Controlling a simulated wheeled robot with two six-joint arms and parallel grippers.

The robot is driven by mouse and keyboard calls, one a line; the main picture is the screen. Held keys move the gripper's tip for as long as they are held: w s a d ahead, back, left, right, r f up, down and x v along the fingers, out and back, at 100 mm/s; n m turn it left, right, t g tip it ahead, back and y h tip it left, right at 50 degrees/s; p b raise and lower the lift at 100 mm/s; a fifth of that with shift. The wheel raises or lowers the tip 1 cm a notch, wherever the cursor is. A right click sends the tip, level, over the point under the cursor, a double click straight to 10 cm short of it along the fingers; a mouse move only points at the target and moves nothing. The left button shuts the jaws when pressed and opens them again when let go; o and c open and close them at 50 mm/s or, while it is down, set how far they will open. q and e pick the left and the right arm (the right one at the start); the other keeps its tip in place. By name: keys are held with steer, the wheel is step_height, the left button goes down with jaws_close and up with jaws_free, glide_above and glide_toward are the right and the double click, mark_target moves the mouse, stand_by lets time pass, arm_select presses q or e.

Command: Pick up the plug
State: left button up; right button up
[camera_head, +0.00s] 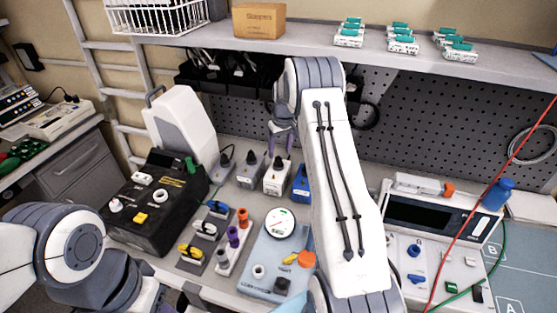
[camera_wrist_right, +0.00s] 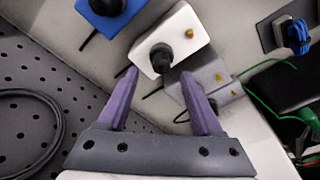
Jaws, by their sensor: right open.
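A black plug-like piece (camera_wrist_right: 161,57) stands on a white box (camera_wrist_right: 182,32) in the right wrist view. In the head view the white box (camera_head: 277,182) sits on the bench, with its black piece (camera_head: 278,163) on top. My right gripper (camera_head: 281,147) is open, with its purple fingers pointing down above that box. In the right wrist view the gripper (camera_wrist_right: 160,73) has its fingertips spread, with the black piece just beyond and between them; I cannot tell if they touch it. My left arm enters at the lower left; its gripper is not in view.
A grey box (camera_head: 248,176) and a blue box (camera_head: 301,186) flank the white one closely. A black case (camera_head: 160,205) stands left. A shelf (camera_head: 300,40) runs above, before a pegboard.

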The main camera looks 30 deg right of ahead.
mark_target(278, 158)
steer(key=shift+w+f+p, duration=0.15)
steer(key=shift+f+p, duration=0.2)
steer(key=shift+f, duration=0.6)
steer(key=shift+w+f+p, duration=0.1)
steer(key=shift+f+p, duration=0.25)
steer(key=shift+f, duration=0.6)
jaws_close()
steer(key=shift+r, duration=0.15)
